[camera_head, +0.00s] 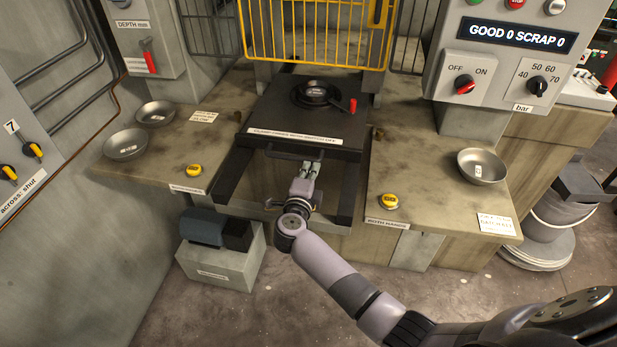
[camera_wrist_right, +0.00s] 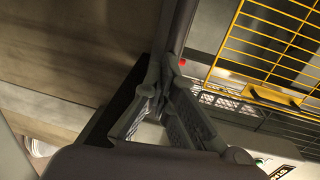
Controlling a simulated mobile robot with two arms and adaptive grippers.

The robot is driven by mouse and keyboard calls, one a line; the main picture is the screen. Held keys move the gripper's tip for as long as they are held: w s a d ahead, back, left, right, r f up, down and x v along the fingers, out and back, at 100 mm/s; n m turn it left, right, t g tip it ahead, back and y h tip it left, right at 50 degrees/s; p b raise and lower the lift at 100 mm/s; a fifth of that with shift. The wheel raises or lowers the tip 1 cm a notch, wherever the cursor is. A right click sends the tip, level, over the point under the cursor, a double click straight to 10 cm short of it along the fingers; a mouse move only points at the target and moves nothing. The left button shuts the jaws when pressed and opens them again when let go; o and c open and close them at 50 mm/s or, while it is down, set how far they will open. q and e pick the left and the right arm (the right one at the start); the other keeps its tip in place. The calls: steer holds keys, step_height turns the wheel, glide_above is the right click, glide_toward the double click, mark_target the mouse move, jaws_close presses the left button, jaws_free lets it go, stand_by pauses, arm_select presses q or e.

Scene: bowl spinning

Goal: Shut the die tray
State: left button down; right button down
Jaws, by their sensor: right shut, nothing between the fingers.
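The die tray (camera_head: 274,113) is a dark flat plate with a label strip and a bar handle (camera_head: 292,154) along its front edge. It sits on dark rails (camera_head: 232,172) that stick out in front of it, and its back end lies close to the yellow guard. A round dark die (camera_head: 317,93) and a small red knob (camera_head: 352,105) are on it. My right gripper (camera_head: 309,167) is shut and empty, just in front of the handle. In the right wrist view its fingertips (camera_wrist_right: 168,66) are near a dark bar; contact is unclear. My left gripper is out of view.
A yellow mesh guard (camera_head: 315,45) stands raised behind the tray. Side benches hold metal bowls (camera_head: 126,144) at left and one bowl (camera_head: 482,166) at right. Yellow GO buttons (camera_head: 194,170) sit on the bench fronts. A grey box (camera_head: 218,262) stands on the floor.

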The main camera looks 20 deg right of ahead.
mark_target(321, 133)
steer(key=b+x, duration=0.1)
steer(key=x, duration=0.4)
steer(key=r+b+x, duration=0.1)
steer(key=b+x, duration=0.1)
steer(key=x, duration=0.3)
steer(key=b+x, duration=0.2)
steer(key=x, duration=0.3)
steer(key=shift+w+d+r, duration=0.2)
steer(key=shift+w+d, duration=0.1)
steer(key=shift+w+d+b, duration=0.3)
steer(key=shift+w, duration=0.15)
steer(key=shift+r, duration=0.2)
